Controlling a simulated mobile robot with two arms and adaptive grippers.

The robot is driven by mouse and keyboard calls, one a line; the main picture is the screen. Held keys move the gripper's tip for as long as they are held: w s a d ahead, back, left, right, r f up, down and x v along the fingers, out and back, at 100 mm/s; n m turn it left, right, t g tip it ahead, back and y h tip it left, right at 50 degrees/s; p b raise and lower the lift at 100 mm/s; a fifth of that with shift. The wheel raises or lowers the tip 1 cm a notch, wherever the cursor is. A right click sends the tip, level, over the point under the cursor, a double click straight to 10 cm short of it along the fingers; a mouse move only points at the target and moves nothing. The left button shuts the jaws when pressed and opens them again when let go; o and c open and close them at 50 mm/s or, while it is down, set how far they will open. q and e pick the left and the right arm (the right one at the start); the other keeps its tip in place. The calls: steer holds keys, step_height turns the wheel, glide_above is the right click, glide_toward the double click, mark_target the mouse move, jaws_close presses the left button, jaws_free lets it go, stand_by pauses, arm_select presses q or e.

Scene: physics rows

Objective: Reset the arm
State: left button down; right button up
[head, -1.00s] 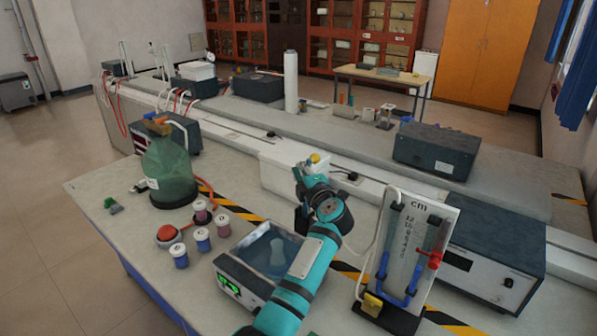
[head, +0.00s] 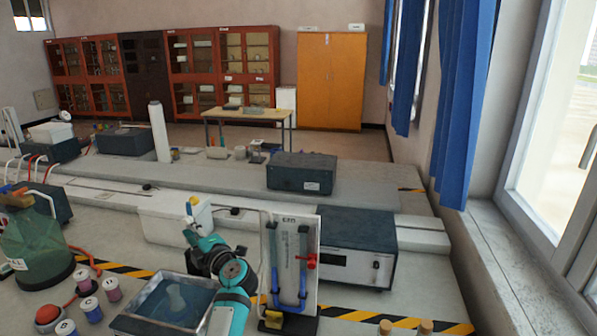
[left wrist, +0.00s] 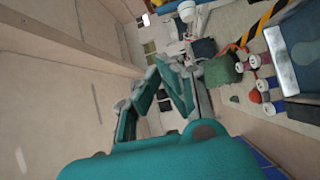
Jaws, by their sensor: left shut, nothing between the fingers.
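My left arm is teal and comes up from the bottom of the head view. My left gripper (head: 193,237) is small there, partly hidden by the wrist, in front of a white sink-like box (head: 168,222). It is shut and empty, above the bench. In the left wrist view the teal linkage of the left gripper (left wrist: 180,88) stretches away from the camera, with nothing held. My right gripper is not in view.
Close to the arm stand a blue-grey water bath (head: 165,305) and a manometer board (head: 290,262). A green bottle (head: 35,245) and several small jars (head: 90,308) stand at left. A dark instrument (head: 350,245) stands at right. Windows are at far right.

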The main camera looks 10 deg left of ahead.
arm_select(q)
steer(key=s+d+m+t+h, duration=0.5)
steer(key=d+m+t+h, duration=0.65)
steer(key=m, duration=0.55)
steer(key=s+d+f+m+g+h, duration=0.9)
steer(key=s+d+f+m, duration=0.1)
steer(key=s+d+f, duration=0.15)
steer(key=s+a+f+m+g+y, duration=0.1)
steer(key=s+a+f+g+y, duration=0.2)
steer(key=s, duration=0.6)
steer(key=s+a+f+m+g+y, duration=0.15)
steer(key=s+f+g, duration=0.25)
steer(key=s, duration=0.5)
steer(key=s+a+f+g+y, duration=0.1)
steer(key=s+a+f+g, duration=0.25)
steer(key=s, duration=0.55)
step_height(320, 180, down, 29)
steer(key=s+g+b, duration=0.1)
steer(key=b, duration=0.3)
steer(key=s+a+f+g+b, duration=0.1)
steer(key=s+a+f+b, duration=0.1)
steer(key=s+f, duration=1.5)
step_height(320, 180, down, 3)
steer(key=shift+s+a+y, duration=0.15)
steer(key=shift+a+y, duration=0.05)
steer(key=shift+y, duration=0.2)
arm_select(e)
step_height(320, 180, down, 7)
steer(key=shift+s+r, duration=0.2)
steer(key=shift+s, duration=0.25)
